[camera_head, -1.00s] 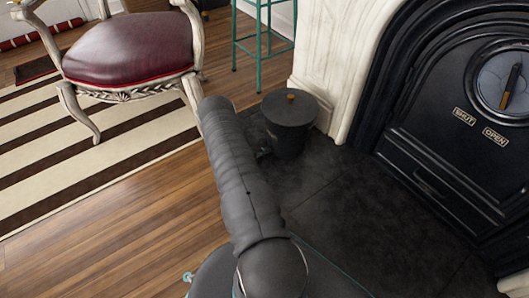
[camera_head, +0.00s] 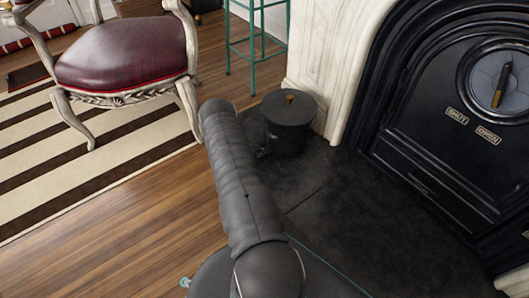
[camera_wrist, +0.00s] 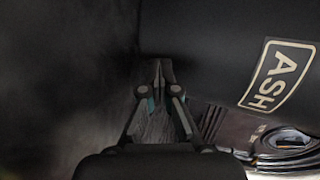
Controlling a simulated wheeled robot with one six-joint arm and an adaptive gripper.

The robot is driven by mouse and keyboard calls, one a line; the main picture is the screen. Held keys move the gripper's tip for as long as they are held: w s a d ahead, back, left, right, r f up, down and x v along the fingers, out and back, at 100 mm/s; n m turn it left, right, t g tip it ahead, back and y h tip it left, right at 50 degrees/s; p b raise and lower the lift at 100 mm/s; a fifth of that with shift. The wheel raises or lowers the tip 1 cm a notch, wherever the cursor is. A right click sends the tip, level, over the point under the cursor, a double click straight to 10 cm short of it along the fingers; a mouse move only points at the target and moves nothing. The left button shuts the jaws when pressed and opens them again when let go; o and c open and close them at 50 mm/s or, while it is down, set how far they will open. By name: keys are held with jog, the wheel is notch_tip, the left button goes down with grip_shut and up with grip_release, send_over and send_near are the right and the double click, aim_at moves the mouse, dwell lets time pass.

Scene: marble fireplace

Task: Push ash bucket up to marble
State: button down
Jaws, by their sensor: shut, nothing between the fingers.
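The ash bucket (camera_head: 288,135) is a dark round bin with a lid and a small brown knob. It stands upright on the dark hearth, close beside the foot of the white marble surround (camera_head: 308,78). I cannot tell whether they touch. In the wrist view, the bucket's dark side (camera_wrist: 210,45) fills the upper right, with its ASH label. My gripper (camera_wrist: 160,68) is shut and empty, its tips against or very near the bucket's side. In the head view, my arm hides most of the gripper at the bucket's lower left.
The black fireplace front (camera_head: 450,130) stands to the right, above the open dark hearth (camera_head: 350,215). A red-seated chair (camera_head: 125,52) on a striped rug (camera_head: 60,150) is at the left. A green stool (camera_head: 253,45) stands behind the bucket.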

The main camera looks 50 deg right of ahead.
jog(key=shift+s+d, duration=0.25)
jog(key=shift+d, duration=0.6)
jog(key=shift+s+d, duration=0.1)
jog(key=shift+d, duration=0.25)
jog(key=shift+s+d, duration=0.25)
jog(key=shift+d, duration=1.05)
jog(key=shift+a, duration=0.1)
jog(key=shift+w+a, duration=0.2)
jog(key=shift+a, duration=0.65)
jog(key=shift+w+a, duration=0.2)
jog(key=shift+a, duration=0.6)
jog(key=w+a, duration=0.1)
jog(key=a, duration=0.3)
jog(key=w+a, duration=0.1)
jog(key=a, duration=0.4)
jog(key=w+a, duration=0.1)
jog(key=a, duration=0.3)
jog(key=shift+w+a, duration=0.15)
jog(key=shift+a, duration=0.2)
